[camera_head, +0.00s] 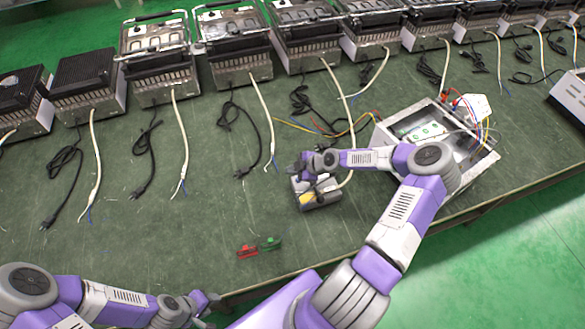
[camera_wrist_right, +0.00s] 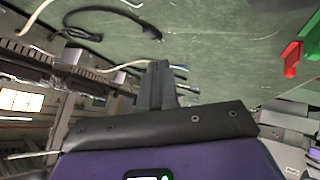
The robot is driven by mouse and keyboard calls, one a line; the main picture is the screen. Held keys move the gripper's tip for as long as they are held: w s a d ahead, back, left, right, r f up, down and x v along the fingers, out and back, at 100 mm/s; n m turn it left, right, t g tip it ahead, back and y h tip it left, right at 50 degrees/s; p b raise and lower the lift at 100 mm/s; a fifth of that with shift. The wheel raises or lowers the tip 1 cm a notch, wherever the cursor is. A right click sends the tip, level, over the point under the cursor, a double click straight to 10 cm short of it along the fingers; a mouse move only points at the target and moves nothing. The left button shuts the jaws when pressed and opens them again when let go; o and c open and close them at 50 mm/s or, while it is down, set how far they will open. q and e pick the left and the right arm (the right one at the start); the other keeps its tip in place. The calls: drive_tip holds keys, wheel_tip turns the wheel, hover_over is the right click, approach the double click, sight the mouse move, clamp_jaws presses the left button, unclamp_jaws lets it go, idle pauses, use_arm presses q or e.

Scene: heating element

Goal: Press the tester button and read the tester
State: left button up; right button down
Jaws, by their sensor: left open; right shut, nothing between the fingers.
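A small grey box with a yellow part (camera_head: 320,197), which may be the tester, sits on the green bench near the middle. My right gripper (camera_head: 306,166) is just above or at its far-left edge; I cannot tell if they touch. In the right wrist view its fingers (camera_wrist_right: 160,84) are shut with nothing between them. No button or reading can be made out; the arm and gripper partly cover the box. My left gripper (camera_head: 208,303) is open and empty at the bench's front edge, apart from the box.
A red clip (camera_head: 247,252) and a green clip (camera_head: 270,243) lie in front of the box. An open metal case (camera_head: 483,165) with wiring stands to the right, partly behind my right arm. Several heaters with cables line the back. The front-left bench is mostly clear.

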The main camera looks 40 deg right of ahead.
use_arm(q)
drive_tip(key=shift+w+r, duration=0.3)
drive_tip(key=shift+w, duration=0.1)
use_arm(e)
drive_tip(key=shift+n+h, duration=0.4)
drive_tip(key=shift+n, duration=0.1)
drive_tip(key=d, duration=0.1)
drive_tip(key=d+r, duration=0.1)
drive_tip(key=d, duration=0.2)
drive_tip(key=shift+w+d+r, duration=0.2)
drive_tip(key=shift+r, duration=0.15)
drive_tip(key=shift+f, duration=0.15)
wheel_tip(320, 180, down, 8)
drive_tip(key=b, duration=0.5)
use_arm(q)
wheel_tip(320, 180, down, 6)
drive_tip(key=b, duration=0.1)
use_arm(e)
drive_tip(key=shift+f, duration=0.3)
use_arm(q)
drive_tip(key=shift+f, duration=0.15)
drive_tip(key=shift+f+b, duration=0.4)
drive_tip(key=shift+b, duration=0.05)
use_arm(e)
drive_tip(key=shift+f, duration=0.4)
